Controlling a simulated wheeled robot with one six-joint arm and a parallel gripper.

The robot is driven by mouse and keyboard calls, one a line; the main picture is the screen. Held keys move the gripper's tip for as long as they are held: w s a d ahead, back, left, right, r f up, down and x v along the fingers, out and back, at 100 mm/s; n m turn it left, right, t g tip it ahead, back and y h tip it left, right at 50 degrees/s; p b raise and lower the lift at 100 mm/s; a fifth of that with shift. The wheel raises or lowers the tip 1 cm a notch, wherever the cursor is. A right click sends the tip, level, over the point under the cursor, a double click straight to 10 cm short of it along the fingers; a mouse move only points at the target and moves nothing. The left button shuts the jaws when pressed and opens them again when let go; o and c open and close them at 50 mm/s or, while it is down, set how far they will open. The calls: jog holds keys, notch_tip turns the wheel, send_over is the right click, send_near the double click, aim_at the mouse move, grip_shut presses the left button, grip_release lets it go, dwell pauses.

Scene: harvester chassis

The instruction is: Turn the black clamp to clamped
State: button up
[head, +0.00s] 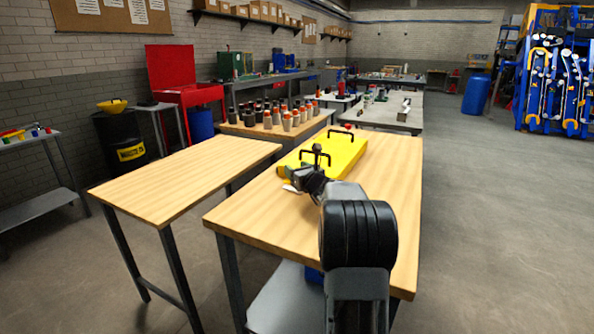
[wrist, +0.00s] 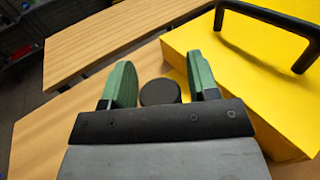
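The black clamp shows only in part: a round black knob (wrist: 160,92) sits between my gripper's green fingers in the wrist view, beside the yellow case (wrist: 182,48). My gripper (wrist: 162,82) is open, with a gap on each side of the knob, and neither finger appears to touch it. In the head view the yellow case (head: 345,157) lies on the wooden table, and my arm reaches its near left end. My arm hides most of the gripper and the clamp there. Whether the clamp is clamped cannot be told.
A black handle (wrist: 262,28) rises from the case's top, close to the right finger. The wooden table (head: 400,195) is clear to the right of the case. A second bare wooden table (head: 185,180) stands to the left, across a narrow gap. Several bottles (head: 285,115) stand on a table behind.

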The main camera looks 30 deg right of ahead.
jog(key=c, duration=0.8)
jog(key=shift+o, duration=0.2)
